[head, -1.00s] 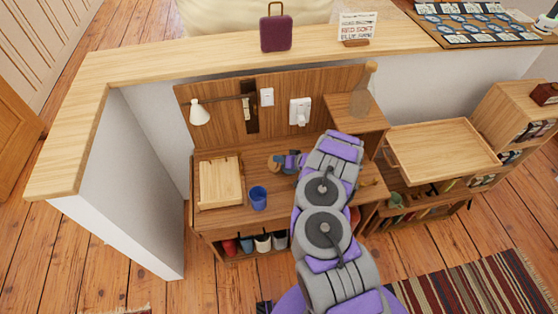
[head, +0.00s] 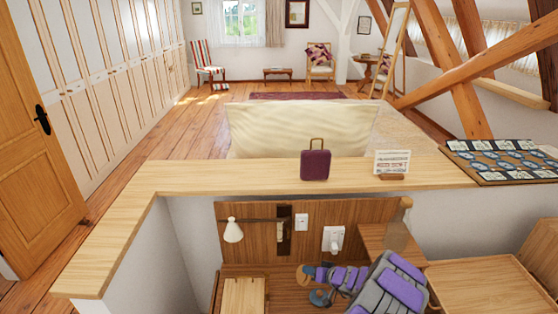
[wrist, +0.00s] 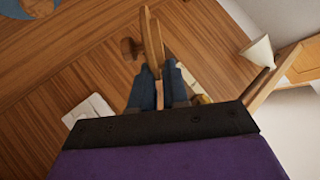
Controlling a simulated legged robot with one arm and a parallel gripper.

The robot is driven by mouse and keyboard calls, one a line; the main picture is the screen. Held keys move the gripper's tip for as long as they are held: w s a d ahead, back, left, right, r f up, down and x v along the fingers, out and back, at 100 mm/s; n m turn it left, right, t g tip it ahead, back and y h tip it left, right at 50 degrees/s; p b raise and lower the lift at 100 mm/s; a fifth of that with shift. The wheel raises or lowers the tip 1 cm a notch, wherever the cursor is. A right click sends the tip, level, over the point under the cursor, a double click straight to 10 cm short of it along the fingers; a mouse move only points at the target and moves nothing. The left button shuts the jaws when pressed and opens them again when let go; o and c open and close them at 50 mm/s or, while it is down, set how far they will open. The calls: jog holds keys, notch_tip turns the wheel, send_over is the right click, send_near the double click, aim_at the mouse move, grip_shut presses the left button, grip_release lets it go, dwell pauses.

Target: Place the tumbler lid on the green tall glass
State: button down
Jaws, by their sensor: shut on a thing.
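My gripper (wrist: 160,90) is shut on a round brown wooden lid (wrist: 154,42), seen almost edge-on in the wrist view with a small knob (wrist: 129,47) on its left side. The lid is tilted on edge, not flat. In the head view my gripper (head: 317,274) holds the lid (head: 304,276) above the desk, in front of its wooden back panel. I cannot make out the green tall glass in either current view.
A white lamp (head: 233,230) and a white outlet plate (head: 334,240) are on the back panel (head: 365,214). A wooden box or board (head: 244,294) is left of my gripper. A see-through vessel (head: 396,236) stands on the raised shelf at right. A ledge (head: 240,174) runs behind.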

notch_tip(320, 180, up, 9)
jog(key=a, duration=0.2)
notch_tip(320, 180, up, 12)
jog(key=f+m+t+h, duration=0.1)
jog(key=m, duration=0.1)
send_over(303, 278)
jog(key=s+d+r+m+h, duration=0.1)
jog(key=s+r, duration=0.2)
jog(key=r, duration=0.6)
jog(key=s+d+r+m+t+h, duration=0.1)
jog(key=s+r, duration=0.3)
jog(key=r, duration=0.5)
jog(key=shift+s+d+m+h, duration=0.2)
jog(key=shift+m+h, duration=0.2)
jog(key=shift+h, duration=0.2)
jog(key=shift+w, duration=0.1)
